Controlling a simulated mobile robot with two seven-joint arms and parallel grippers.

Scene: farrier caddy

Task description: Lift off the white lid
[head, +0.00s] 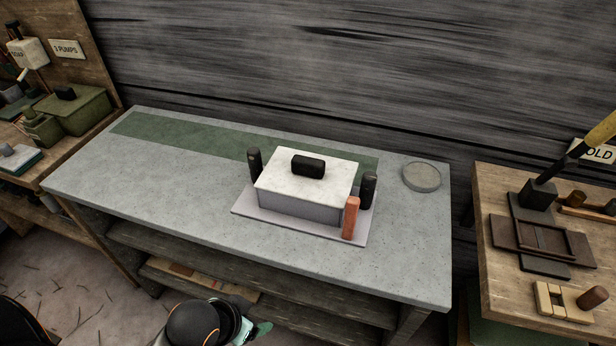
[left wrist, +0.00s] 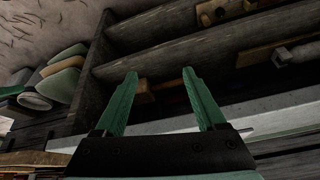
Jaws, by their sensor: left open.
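The white lid (head: 325,173) sits on a grey box (head: 299,207) in the middle of the bench, with a black block handle (head: 308,166) on its top. The box stands on a pale base plate (head: 270,222) with two dark posts and one orange-red post (head: 351,218) around it. My left gripper (head: 262,329) is low at the bottom of the head view, in front of the bench and well away from the lid. In the left wrist view its green fingers (left wrist: 160,80) are apart with nothing between them. My right gripper is not in view.
The grey bench top (head: 170,188) is mostly clear, with a green strip along the back and a round grey disc (head: 422,176) at right. Shelves (head: 215,255) lie under its front edge. Side tables with tools stand left and right (head: 510,288).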

